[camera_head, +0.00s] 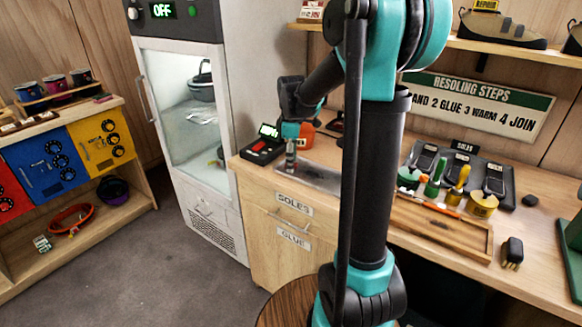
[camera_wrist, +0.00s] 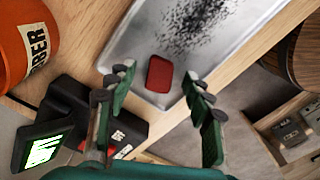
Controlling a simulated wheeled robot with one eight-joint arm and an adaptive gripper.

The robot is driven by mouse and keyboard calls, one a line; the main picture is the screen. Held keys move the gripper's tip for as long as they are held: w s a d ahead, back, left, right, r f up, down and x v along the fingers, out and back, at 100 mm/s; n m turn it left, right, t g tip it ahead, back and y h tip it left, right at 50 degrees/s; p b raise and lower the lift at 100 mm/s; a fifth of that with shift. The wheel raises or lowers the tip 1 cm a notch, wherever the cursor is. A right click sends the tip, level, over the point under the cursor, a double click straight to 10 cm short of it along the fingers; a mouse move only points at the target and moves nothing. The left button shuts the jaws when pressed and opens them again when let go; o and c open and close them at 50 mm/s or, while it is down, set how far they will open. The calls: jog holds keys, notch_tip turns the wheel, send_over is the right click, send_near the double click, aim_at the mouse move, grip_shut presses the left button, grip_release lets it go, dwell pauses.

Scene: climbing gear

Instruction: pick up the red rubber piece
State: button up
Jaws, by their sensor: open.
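The red rubber piece (camera_wrist: 159,74) is a small, flat, dark red block with rounded corners. It lies in the grey metal tray (camera_wrist: 222,50), near the tray's edge and corner. My gripper (camera_wrist: 157,81) is open, its two green fingers on either side of the piece in the wrist view with visible gaps. I cannot tell how far above the piece the fingertips are. In the head view my gripper (camera_head: 291,165) points down over the left end of the tray (camera_head: 318,178), and I cannot make out the piece there.
A black device with a green display (camera_wrist: 45,145) and an orange container (camera_wrist: 22,42) stand close to my gripper. A dark round wooden object (camera_wrist: 298,52) is at the right. The bench (camera_head: 450,262) holds a wooden tray, brushes and soles farther right.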

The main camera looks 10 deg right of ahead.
jog(key=shift+c, duration=0.4)
jog(key=c, duration=0.8)
jog(key=shift+c, duration=0.2)
